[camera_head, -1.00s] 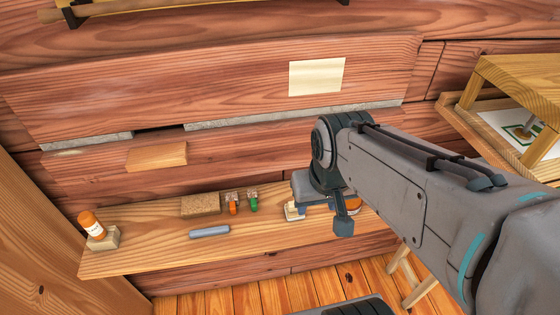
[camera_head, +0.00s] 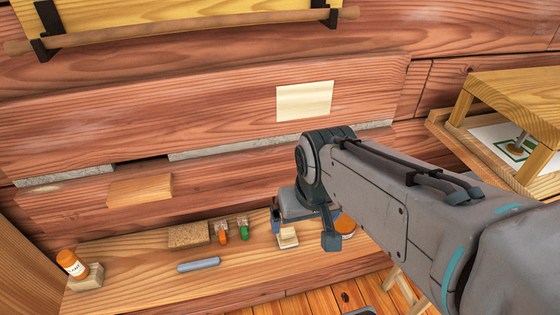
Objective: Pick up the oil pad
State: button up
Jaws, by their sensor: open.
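My gripper (camera_head: 302,229) hangs at the end of my arm over the right part of a wooden shelf (camera_head: 130,285). Its jaws are open, one dark finger showing on each side. A small cream block or pad (camera_head: 288,239) shows just below and between the fingers; I cannot tell whether they touch it. A round orange-topped thing (camera_head: 346,226) is just right of the gripper, partly hidden by my arm. I cannot tell for certain which of these is the oil pad.
Left along the shelf are a cork block (camera_head: 188,235), orange (camera_head: 223,236) and green (camera_head: 243,231) small items, a grey-blue bar (camera_head: 199,265), and an orange bottle (camera_head: 72,264) on a wooden block (camera_head: 88,278). A wooden stand (camera_head: 505,90) is at right. The plank wall rises close behind.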

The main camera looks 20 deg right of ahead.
aim_at(286, 238)
jog(key=z, duration=1.45)
jog(key=k, duration=1)
jog(key=u, duration=0.85)
jog(key=i, duration=0.5)
